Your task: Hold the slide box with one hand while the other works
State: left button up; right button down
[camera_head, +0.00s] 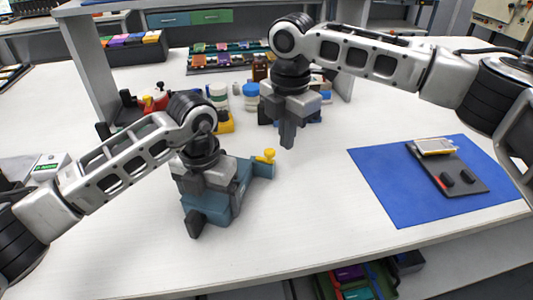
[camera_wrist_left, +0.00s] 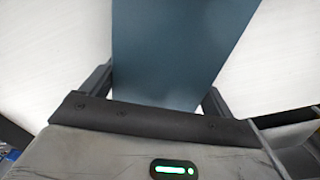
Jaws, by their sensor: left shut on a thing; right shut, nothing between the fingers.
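The slide box (camera_head: 228,200) is a blue-grey box on the white table, left of the middle. A narrower part with a yellow knob (camera_head: 266,156) sticks out at its right end. My left gripper (camera_head: 206,197) is shut on the box from above and hides part of it. In the left wrist view the box (camera_wrist_left: 175,50) lies between the two fingers. My right gripper (camera_head: 287,136) is shut and empty above the table, to the upper right of the box, apart from the knob.
A blue mat (camera_head: 388,190) at the right carries a dark tray (camera_head: 462,176) with a silver-and-yellow pouch cell (camera_head: 435,146). Bottles and jars (camera_head: 250,92) stand behind the grippers. A rack of coloured items (camera_head: 215,55) is at the back. The front middle table is clear.

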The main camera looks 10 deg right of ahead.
aim_at(268, 150)
pick_arm(q)
jog(key=shift+r, duration=0.1)
pick_arm(e)
jog(key=shift+f, duration=1.85)
jog(key=shift+w+a, duration=0.1)
jog(key=shift+a, duration=0.05)
dwell(0.4)
jog(key=shift+w+a, duration=0.4)
jog(key=shift+a, duration=0.35)
jog(key=shift+w+a, duration=0.4)
jog(key=shift+a, duration=0.35)
jog(key=shift+r, duration=0.15)
notch_tip(268, 150, up, 6)
jog(key=d, duration=0.1)
jog(key=shift+s+d, duration=0.2)
jog(key=shift+s, duration=0.2)
pick_arm(q)
jog(key=o, duration=0.9)
